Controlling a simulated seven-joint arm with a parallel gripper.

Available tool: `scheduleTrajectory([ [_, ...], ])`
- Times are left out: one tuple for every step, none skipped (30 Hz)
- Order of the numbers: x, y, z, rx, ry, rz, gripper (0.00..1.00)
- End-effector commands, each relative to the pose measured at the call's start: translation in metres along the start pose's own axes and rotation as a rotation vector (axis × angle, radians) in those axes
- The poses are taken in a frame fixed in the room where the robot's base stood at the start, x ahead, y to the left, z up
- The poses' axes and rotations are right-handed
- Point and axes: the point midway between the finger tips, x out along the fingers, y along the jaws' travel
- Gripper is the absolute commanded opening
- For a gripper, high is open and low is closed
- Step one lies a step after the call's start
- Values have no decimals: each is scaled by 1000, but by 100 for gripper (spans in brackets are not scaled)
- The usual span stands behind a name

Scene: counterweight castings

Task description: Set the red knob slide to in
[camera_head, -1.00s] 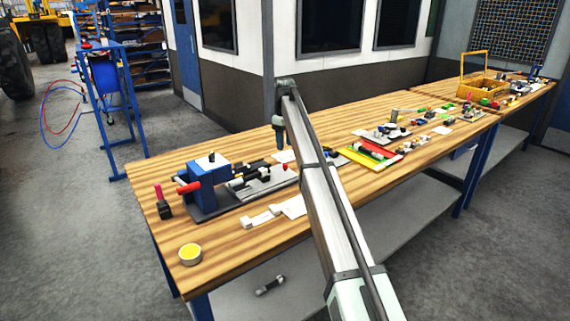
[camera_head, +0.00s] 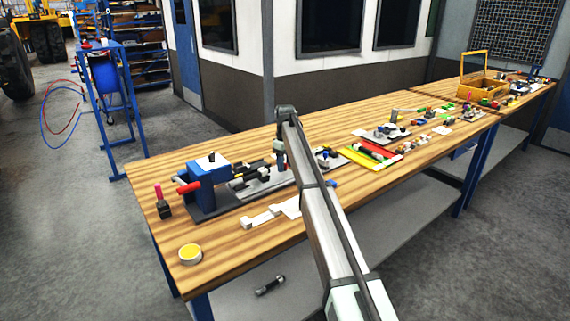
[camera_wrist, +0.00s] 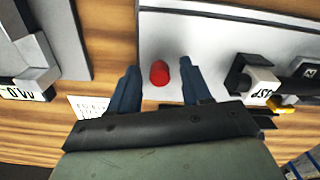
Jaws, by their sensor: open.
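The red knob (camera_wrist: 159,73) shows in the wrist view as a small rounded red cap near the lower left edge of a pale plate (camera_wrist: 205,38). My gripper (camera_wrist: 159,77) is open, with one blue-grey finger on each side of the knob and visible gaps on both sides. I cannot tell how far above the plate the fingertips are. In the head view my gripper (camera_head: 280,155) points down over the fixtures on the bench, and my arm hides the knob. The slide under the knob and its in or out marks cannot be made out.
A labelled white block (camera_wrist: 258,90) with dark parts sits right of my fingers; a grey fixture (camera_wrist: 40,50) lies left. On the wooden bench (camera_head: 240,235) are a blue block with a red handle (camera_head: 188,187), a yellow-topped tin (camera_head: 190,253) and a red-and-yellow tray (camera_head: 368,157).

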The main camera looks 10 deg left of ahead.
Motion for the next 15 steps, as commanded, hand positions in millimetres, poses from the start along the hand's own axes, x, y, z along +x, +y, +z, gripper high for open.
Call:
scheduleTrajectory([
  [0,0,0,0,0,0,48],
  [0,0,0,0,0,0,46],
  [0,0,0,0,0,0,42],
  [0,0,0,0,0,0,40],
  [0,0,0,0,0,0,37],
  [0,0,0,0,0,0,33],
  [0,0,0,0,0,0,30],
  [0,0,0,0,0,0,27],
  [0,0,0,0,0,0,23],
  [0,0,0,0,0,0,20],
  [0,0,0,0,0,0,18],
  [0,0,0,0,0,0,14],
  [0,0,0,0,0,0,11],
  [0,0,0,0,0,0,8],
  [0,0,0,0,0,0,4],
])
